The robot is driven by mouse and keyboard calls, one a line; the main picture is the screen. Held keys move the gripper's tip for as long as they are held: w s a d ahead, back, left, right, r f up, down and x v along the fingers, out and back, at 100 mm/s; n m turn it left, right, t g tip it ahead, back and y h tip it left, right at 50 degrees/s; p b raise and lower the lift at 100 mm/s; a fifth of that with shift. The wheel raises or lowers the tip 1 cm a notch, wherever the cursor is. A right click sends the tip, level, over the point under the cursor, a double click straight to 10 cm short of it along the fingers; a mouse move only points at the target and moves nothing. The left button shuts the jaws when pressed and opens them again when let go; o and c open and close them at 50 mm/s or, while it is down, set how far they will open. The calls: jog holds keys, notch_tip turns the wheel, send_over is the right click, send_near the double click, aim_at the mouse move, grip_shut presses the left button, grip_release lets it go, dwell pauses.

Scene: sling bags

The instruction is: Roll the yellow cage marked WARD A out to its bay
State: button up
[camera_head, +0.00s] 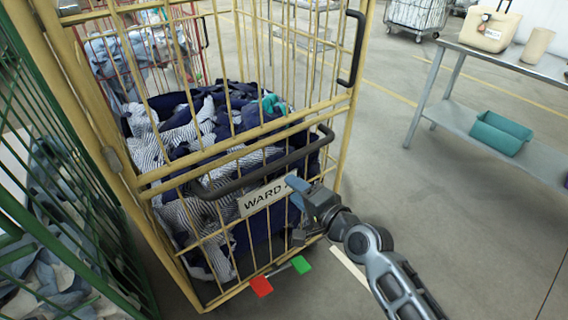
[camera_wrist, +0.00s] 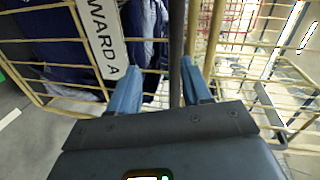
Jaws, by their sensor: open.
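The yellow cage (camera_head: 80,85) stands at the left centre, filled with navy and striped cloth (camera_head: 190,135). Its white WARD A sign (camera_head: 265,197) hangs on the near side, below a dark push handle (camera_head: 262,162). The sign also shows in the wrist view (camera_wrist: 103,38). My gripper (camera_head: 299,190) is at the right end of the sign, below the handle's right part. In the wrist view its blue fingers (camera_wrist: 165,80) are apart, with a dark bar (camera_wrist: 176,60) running between them. I cannot tell whether either finger touches it.
A red pedal (camera_head: 261,286) and a green pedal (camera_head: 301,264) sit at the cage's near bottom edge. A green cage (camera_head: 70,200) stands close on the left, a red cage (camera_head: 201,60) behind. A metal table (camera_head: 460,118) stands right. Floor between is clear.

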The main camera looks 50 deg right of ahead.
aim_at(282, 166)
jog(key=shift+m, duration=0.8)
jog(key=w+d, duration=0.1)
jog(key=w, duration=0.2)
jog(key=w+d, duration=0.2)
jog(key=w, duration=0.1)
jog(key=w+d+p, duration=0.1)
jog(key=w, duration=0.2)
jog(key=shift+w+d+r, duration=0.1)
jog(key=shift+w+d, duration=0.05)
jog(key=shift+d, duration=0.15)
grip_shut()
